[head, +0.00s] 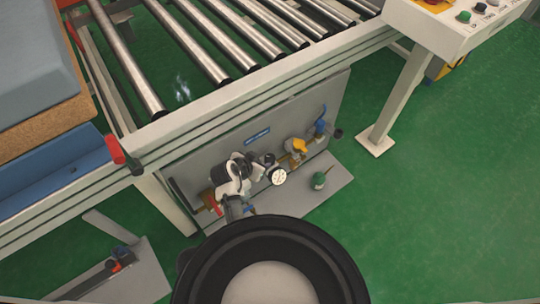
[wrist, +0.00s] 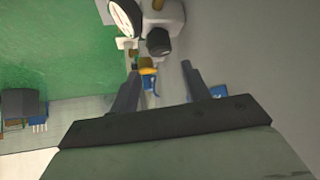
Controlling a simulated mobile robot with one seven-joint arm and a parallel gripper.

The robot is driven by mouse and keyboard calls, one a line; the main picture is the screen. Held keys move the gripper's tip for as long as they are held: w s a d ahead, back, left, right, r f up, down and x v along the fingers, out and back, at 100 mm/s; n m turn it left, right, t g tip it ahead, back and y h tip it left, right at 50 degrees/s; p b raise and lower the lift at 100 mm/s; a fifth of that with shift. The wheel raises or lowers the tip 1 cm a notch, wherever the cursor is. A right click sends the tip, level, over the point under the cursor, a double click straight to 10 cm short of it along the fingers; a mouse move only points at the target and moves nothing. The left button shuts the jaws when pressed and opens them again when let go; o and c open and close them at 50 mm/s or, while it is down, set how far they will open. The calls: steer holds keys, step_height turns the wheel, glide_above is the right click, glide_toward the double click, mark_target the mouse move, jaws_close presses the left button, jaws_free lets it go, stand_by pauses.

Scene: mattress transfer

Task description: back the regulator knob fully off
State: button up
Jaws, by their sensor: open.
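The regulator sits on the grey panel under the conveyor. Its black knob (wrist: 158,42) shows in the wrist view just beyond my fingertips, roughly between them across the picture, with the round white gauge (wrist: 125,18) to its left. In the head view the gauge (head: 278,176) faces up, and a small dark part beside it looks like the knob (head: 268,159). My gripper (wrist: 160,71) is open, with nothing between its two dark fingers. I see no contact with the knob. In the head view my white-and-black wrist is left of the gauge and hides part of the panel.
A yellow valve (head: 299,145) and a blue fitting (head: 320,127) are farther right on the grey panel (head: 330,100). Conveyor rollers (head: 205,40) lie above; a white post (head: 400,105) stands right. Green floor is clear at right.

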steer(key=x, duration=1)
steer(key=shift+f, duration=0.1)
steer(key=c, duration=0.7)
